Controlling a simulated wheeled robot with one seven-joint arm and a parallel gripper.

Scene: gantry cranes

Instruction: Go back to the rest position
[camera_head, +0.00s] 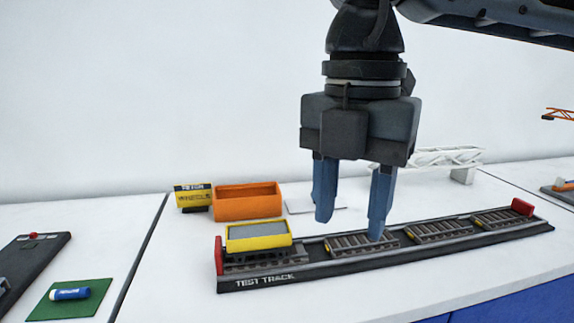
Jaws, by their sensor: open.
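My gripper (350,225) points down with two blue fingers spread apart and nothing between them. It hangs in front of or over the black test track (330,262), near its second rail section (350,244). I cannot tell exactly how high the fingertips are above it. A yellow wagon (258,243) with a grey top sits on the left end of the track, left of my gripper and apart from it.
Behind the track stand an orange open box (247,200), a yellow-and-black block (194,197) and a white truss bridge (450,158). A green mat (75,308) with a blue-and-white cylinder (70,294) lies at left. An orange crane part (558,114) shows at right.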

